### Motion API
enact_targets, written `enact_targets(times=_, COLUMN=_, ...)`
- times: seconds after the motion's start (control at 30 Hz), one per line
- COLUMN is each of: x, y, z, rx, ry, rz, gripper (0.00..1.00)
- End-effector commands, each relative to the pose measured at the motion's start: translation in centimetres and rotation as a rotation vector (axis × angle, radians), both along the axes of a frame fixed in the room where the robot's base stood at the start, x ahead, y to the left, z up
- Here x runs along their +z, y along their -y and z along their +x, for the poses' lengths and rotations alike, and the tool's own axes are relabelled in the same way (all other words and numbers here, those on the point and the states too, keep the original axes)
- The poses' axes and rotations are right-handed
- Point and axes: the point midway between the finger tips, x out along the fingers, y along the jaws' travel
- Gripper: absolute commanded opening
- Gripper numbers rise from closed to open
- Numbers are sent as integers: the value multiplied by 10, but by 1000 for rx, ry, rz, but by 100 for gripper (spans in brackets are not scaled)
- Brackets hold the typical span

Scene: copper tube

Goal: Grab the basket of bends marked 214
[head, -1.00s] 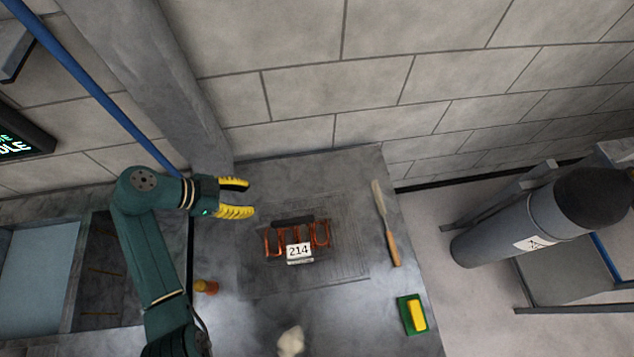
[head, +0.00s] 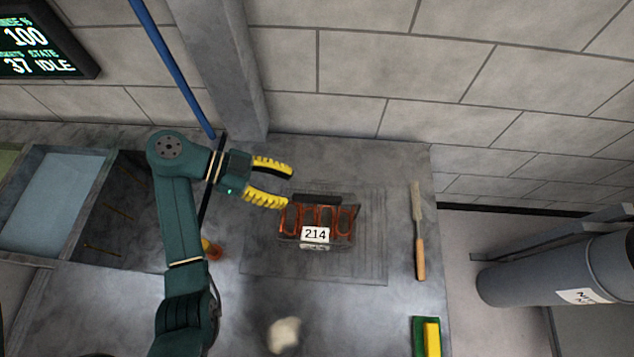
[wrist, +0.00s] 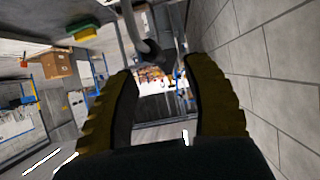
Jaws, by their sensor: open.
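The basket marked 214 (head: 315,246) sits upright on the grey worktop in the head view, a white label on its front. Several copper bends (head: 330,219) stand in it, and a dark bar (head: 316,199) runs along its back. My gripper (head: 289,186) is open, its yellow fingers pointing right, at the basket's back left corner in the picture. I cannot tell its height over the basket or whether it touches. In the wrist view both fingers (wrist: 162,68) are spread; I cannot clearly make out the basket there.
A wooden-handled tool (head: 419,245) lies right of the basket, with a green and yellow block (head: 430,338) near the front right. An orange item (head: 211,250) stands beside my arm. A pale lump (head: 284,334) lies in front. The wall (head: 350,110) rises close behind the worktop.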

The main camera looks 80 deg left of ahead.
Motion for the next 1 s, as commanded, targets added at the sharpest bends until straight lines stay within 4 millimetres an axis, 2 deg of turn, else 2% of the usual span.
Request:
enact_targets(times=0.03, x=-12, y=0, z=4, rx=-2, ry=-2, rz=5, gripper=50)
enact_targets(times=0.1, x=-16, y=1, z=10, rx=-2, ry=-1, rz=4, gripper=50)
enact_targets(times=0.47, x=-20, y=10, z=30, rx=-2, ry=-1, rz=1, gripper=50)
enact_targets(times=0.7, x=-30, y=26, z=63, rx=-2, ry=-1, rz=-2, gripper=50)
enact_targets(times=1.0, x=-31, y=27, z=68, rx=1, ry=-1, rz=-1, gripper=51)
